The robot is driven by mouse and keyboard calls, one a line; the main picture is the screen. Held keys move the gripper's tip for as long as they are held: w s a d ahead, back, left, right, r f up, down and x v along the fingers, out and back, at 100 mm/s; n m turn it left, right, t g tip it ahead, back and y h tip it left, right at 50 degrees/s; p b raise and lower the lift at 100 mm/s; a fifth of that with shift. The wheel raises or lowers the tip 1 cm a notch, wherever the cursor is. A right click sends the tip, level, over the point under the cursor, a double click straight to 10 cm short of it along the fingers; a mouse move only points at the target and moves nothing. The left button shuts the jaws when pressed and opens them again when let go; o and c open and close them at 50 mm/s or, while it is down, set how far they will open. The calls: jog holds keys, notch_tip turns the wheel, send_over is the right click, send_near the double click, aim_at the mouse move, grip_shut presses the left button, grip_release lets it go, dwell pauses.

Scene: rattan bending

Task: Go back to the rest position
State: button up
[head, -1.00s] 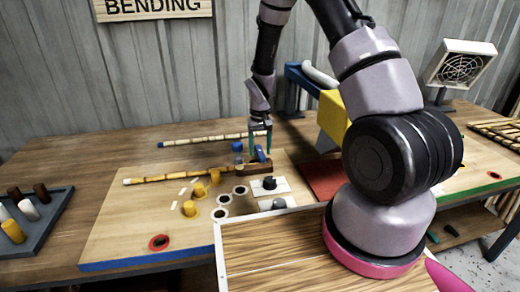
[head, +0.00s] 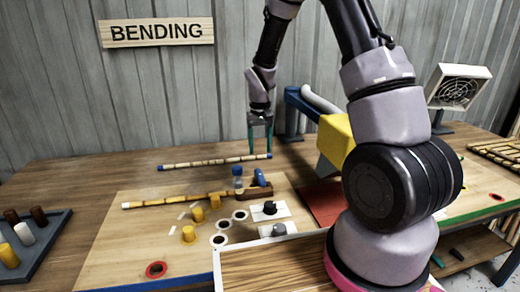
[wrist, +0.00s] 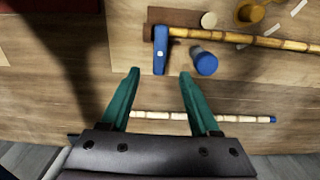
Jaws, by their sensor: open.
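My gripper (head: 260,148) hangs above the back of the bending board in the head view, its green fingers apart and empty. In the wrist view the two fingertips (wrist: 158,72) are spread with nothing between them. A rattan pole (head: 175,200) lies on the board, its right end at a brown block (head: 256,192) with a blue clamp (head: 259,178). The blue clamp also shows in the wrist view (wrist: 160,50). A blue-topped peg (head: 238,178) stands beside it. A second rattan pole (head: 215,162) with blue ends lies behind the board; my gripper is above its right part.
Yellow pegs (head: 198,214) and round holes stand on the board's middle. A tray of coloured pegs (head: 30,240) is at the left. A yellow machine (head: 334,138) and a fan (head: 458,86) are at the right. The table's back left is clear.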

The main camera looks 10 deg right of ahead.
jog(key=s+d+r+m+t, duration=0.1)
jog(key=s+r, duration=0.1)
jog(key=r, duration=0.4)
jog(key=s+d+r+t, duration=0.1)
jog(key=s+d+r, duration=0.1)
jog(key=r, duration=0.5)
jog(key=s+d+r+m+t+y, duration=0.2)
jog(key=s+r+t, duration=0.3)
jog(key=s+r, duration=1.2)
jog(key=s+d+m, duration=0.1)
jog(key=s, duration=0.2)
